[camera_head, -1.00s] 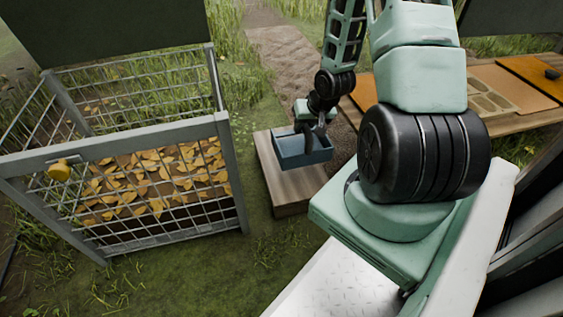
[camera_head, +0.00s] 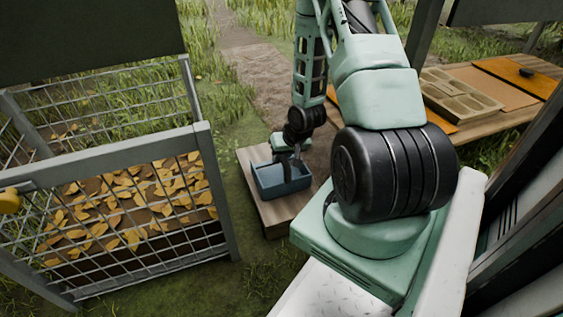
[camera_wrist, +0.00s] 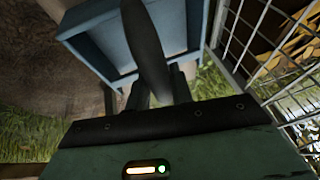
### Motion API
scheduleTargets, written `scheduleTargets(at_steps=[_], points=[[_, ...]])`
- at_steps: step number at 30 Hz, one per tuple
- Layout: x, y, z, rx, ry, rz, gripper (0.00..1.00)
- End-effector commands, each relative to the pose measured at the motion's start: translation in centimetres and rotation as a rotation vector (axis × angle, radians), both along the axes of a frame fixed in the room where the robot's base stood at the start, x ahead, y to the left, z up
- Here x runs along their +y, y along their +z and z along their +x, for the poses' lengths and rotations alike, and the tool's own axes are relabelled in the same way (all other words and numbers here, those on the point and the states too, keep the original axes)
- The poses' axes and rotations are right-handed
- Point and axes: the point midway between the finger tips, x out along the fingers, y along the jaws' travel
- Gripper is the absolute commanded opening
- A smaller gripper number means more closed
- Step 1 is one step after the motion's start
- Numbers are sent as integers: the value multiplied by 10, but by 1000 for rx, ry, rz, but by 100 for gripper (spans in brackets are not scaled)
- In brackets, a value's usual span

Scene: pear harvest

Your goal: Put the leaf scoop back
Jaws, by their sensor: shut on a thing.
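The leaf scoop (camera_head: 268,188) is a blue open-topped box with a dark handle. My gripper (camera_head: 291,154) is shut on that handle, above the box. The scoop is over a low wooden block (camera_head: 277,218) beside the wire leaf bin. I cannot tell whether its underside touches the wood. In the wrist view the blue scoop (camera_wrist: 95,45) fills the upper middle, and the dark handle (camera_wrist: 146,40) runs down between the fingers of my gripper (camera_wrist: 158,85). The scoop looks roughly level and empty inside.
The wire-mesh bin (camera_head: 218,205) with yellow leaves stands close to the left of the block. A wooden table (camera_head: 506,115) with an egg-carton-like tray (camera_head: 461,98) and orange mats is at the upper right. Grass and a dirt path lie behind.

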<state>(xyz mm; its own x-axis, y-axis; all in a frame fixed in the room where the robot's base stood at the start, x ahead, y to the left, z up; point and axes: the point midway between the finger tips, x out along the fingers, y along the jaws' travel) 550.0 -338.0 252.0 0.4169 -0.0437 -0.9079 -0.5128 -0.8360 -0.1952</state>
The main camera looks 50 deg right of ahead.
Motion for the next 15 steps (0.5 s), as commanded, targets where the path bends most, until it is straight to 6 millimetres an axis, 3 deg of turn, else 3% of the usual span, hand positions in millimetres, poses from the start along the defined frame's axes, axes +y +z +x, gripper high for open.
scheduleTargets(at_steps=[11, 12, 14, 15], points=[[0, -6, 0, -1, 0, -1, 0], [0, -5, 0, -1, 0, -1, 30], [0, -5, 0, -1, 0, -1, 44], [0, -5, 0, -1, 0, -1, 44]])
